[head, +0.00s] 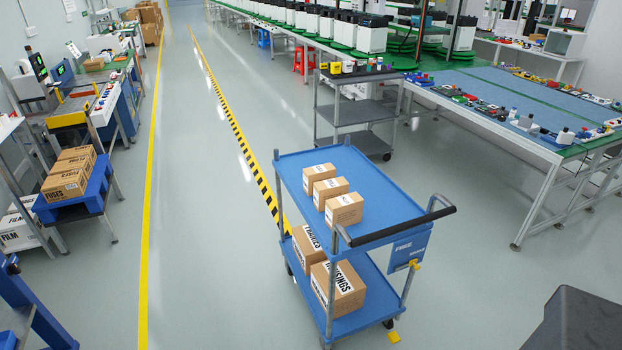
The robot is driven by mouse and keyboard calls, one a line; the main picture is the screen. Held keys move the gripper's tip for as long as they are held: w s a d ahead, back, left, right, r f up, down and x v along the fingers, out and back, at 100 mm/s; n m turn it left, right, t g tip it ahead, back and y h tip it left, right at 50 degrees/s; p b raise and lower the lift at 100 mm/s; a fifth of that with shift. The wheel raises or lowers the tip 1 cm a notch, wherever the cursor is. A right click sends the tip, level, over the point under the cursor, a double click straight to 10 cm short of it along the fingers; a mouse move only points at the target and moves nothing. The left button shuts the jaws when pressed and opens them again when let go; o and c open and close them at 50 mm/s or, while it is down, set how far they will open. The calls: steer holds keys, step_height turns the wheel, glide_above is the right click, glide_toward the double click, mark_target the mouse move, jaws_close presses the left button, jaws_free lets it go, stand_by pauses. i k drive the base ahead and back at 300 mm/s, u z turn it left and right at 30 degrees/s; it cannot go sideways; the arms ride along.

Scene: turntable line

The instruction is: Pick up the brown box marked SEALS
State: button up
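No box can be clearly read as SEALS. Three small brown boxes stand in a row on the top shelf of the blue cart (390,183): a far one (318,180), a middle one (331,190) and a near one (344,209). Each has a white label, too small to read here. On the cart's lower shelf are two larger brown boxes; the near one (340,292) has lettering ending in "USINGS", and the far one (306,250) is partly hidden under the top shelf. My gripper is not in view.
Brown boxes marked FUSES (66,183) sit on a blue stand at the left. A grey cart (355,112) stands behind the blue cart, and a long blue-topped table (540,100) is at the right. The floor left of the blue cart is clear, with a yellow line (147,220).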

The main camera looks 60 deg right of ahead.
mark_target(311, 175)
steer(key=i, duration=0.85)
steer(key=z, duration=0.05)
